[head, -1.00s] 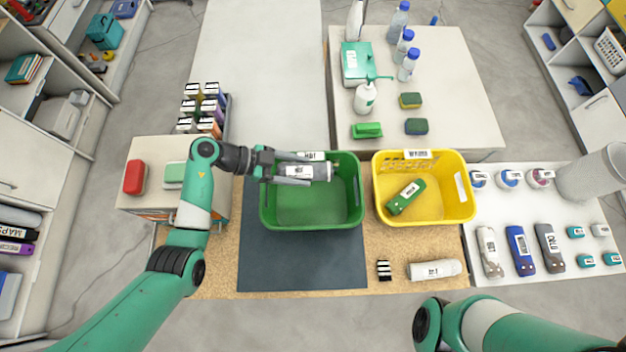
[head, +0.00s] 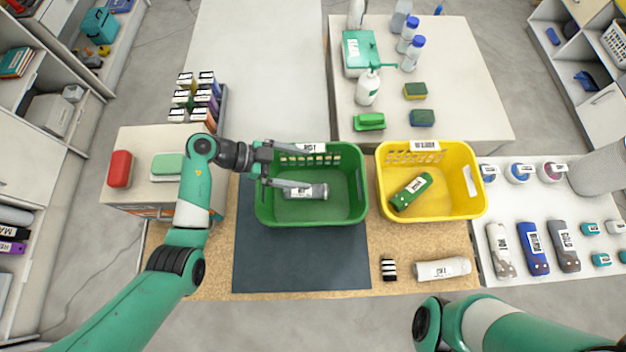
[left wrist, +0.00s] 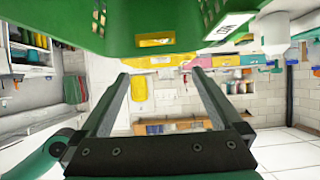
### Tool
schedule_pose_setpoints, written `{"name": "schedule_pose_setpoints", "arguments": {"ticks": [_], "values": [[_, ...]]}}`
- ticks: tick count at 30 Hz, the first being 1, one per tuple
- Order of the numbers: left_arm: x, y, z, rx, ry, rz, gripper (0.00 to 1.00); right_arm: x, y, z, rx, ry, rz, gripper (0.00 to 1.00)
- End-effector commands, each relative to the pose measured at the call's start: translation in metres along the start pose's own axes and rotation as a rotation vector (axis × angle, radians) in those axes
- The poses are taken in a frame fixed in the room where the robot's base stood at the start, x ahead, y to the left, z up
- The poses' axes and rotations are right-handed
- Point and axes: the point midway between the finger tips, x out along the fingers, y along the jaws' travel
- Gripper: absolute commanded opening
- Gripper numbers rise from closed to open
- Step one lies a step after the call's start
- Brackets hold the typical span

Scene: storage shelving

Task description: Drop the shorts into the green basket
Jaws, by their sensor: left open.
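The shorts are a grey rolled bundle with a white label (head: 315,192), lying on the floor of the green basket (head: 362,190). The green basket stands on the dark mat in the middle. My left gripper (head: 308,170) is over the left part of the basket, its two fingers spread apart with nothing between them. Part of the bundle is hidden under the lower finger. In the left wrist view the open fingers (left wrist: 160,76) are empty, and the green basket (left wrist: 75,30) fills the top. My right gripper is out of view.
A yellow basket (head: 470,208) holding a green rolled item (head: 411,192) stands just right of the green one. A white roll (head: 443,269) and a small striped item (head: 388,269) lie in front. The dark mat (head: 300,265) is clear in front of the green basket.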

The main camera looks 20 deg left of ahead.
Motion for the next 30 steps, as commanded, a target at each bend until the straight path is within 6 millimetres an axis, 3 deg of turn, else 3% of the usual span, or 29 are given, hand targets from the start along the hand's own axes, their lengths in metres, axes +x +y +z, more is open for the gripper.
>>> {"name": "schedule_pose_setpoints", "arguments": {"ticks": [5,16,30], "values": [[-0.007,-0.001,0.000,-0.001,0.000,-0.002,1.00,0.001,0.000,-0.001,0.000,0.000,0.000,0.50],[-0.070,-0.001,0.000,-0.001,0.000,-0.003,1.00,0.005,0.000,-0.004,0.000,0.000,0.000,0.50],[-0.075,0.000,0.000,0.000,0.000,0.000,1.00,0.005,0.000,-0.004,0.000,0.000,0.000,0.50]]}}
